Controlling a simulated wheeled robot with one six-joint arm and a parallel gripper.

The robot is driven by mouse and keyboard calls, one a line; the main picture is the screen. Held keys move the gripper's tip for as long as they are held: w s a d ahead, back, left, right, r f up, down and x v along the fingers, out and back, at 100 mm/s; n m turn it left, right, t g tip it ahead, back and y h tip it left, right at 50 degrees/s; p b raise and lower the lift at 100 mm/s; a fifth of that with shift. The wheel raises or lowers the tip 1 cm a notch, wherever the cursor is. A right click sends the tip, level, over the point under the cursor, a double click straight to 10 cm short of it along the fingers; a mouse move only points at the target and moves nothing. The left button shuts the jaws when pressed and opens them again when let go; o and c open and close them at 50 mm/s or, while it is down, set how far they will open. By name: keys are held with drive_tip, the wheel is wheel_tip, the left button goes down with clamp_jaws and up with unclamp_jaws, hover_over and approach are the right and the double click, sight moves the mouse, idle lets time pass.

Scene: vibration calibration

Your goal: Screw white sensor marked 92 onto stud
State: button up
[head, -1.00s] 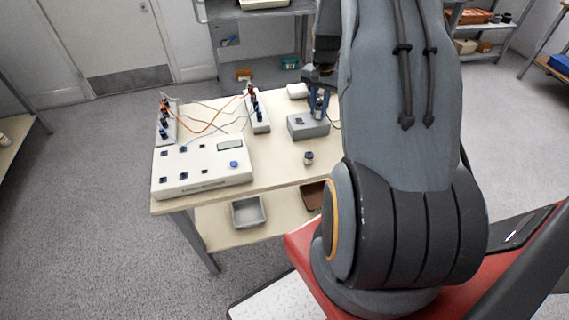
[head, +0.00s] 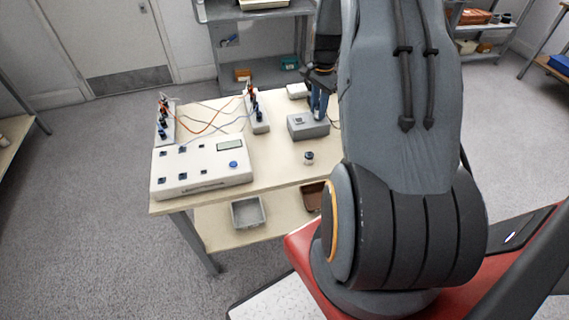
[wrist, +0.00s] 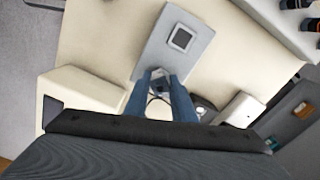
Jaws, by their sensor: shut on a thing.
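My gripper (head: 318,112) is pointing down at the right end of the grey block (head: 301,133) on the table. In the wrist view its blue fingers (wrist: 158,82) are closed around a small pale piece, likely the white sensor (wrist: 157,74), at the near edge of the grey block (wrist: 190,62). No number can be read on it. The stud is hidden behind the fingers, so I cannot tell whether the thread is engaged. A dark square (wrist: 180,38) is on the block's top. A small dark-and-white cylinder (head: 309,157) stands apart on the table.
A white console (head: 205,177) with a display and a blue knob fills the table's left front. Cables run to two strips of plugs (head: 257,113) behind it. A white box (head: 297,90) stands beyond the block. The table (head: 270,180) is bare near its front.

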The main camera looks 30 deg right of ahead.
drive_tip(key=m, duration=0.4)
drive_tip(key=shift+b, duration=0.3)
idle(0.3)
drive_tip(key=shift+r+m+b, duration=0.1)
drive_tip(key=shift+m+b, duration=0.25)
drive_tip(key=shift+m, duration=1.65)
drive_tip(key=shift+m+b, duration=0.3)
drive_tip(key=shift+m, duration=1.7)
drive_tip(key=shift+o, duration=0.2)
drive_tip(key=shift+w+d, duration=0.1)
